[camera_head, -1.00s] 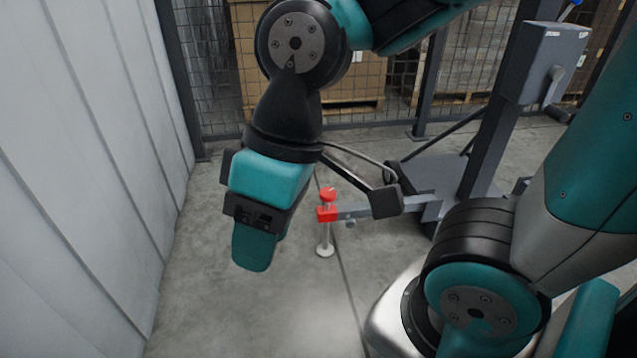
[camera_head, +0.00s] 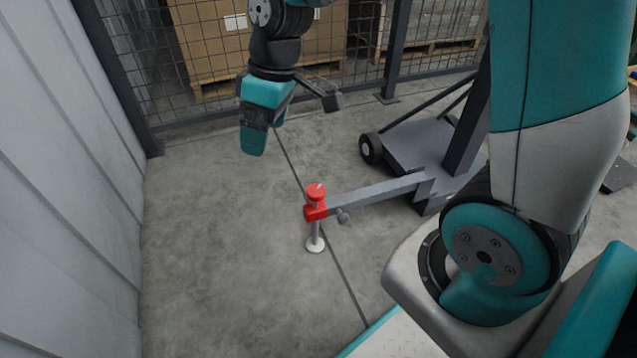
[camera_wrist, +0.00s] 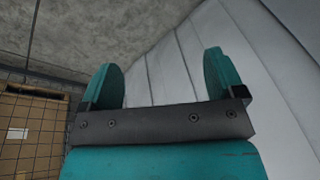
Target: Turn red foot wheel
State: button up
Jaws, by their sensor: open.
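The red foot wheel (camera_head: 316,192) is a round red knob in the head view. It sits on a red bracket (camera_head: 316,212) at the end of a grey outrigger bar (camera_head: 375,192), above a round pale foot pad (camera_head: 315,244) on the floor. My gripper (camera_head: 254,140) is up and to the left of the wheel in the picture, apart from it. In the wrist view my gripper (camera_wrist: 165,80) shows two teal fingers spread wide with nothing between them. The wheel is not in the wrist view.
The outrigger joins a grey wheeled stand (camera_head: 425,150) with an upright mast. A pale panelled wall (camera_head: 60,190) runs along the left. A mesh fence (camera_head: 160,75) with boxes on pallets stands behind. The concrete floor around the foot is clear.

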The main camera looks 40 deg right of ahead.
jog(key=w+d+f+h+p, duration=0.1)
jog(key=w+d+f, duration=0.6)
jog(key=w+d, duration=0.1)
jog(key=n+h+p, duration=0.2)
send_over(316, 190)
notch_tip(316, 190, down, 11)
jog(key=shift+g, duration=0.3)
notch_tip(316, 190, down, 17)
jog(key=b, duration=0.6)
jog(key=shift+d+r, duration=0.1)
jog(key=shift+f, duration=0.65)
jog(key=shift+c, duration=0.2)
jog(key=c, duration=0.9)
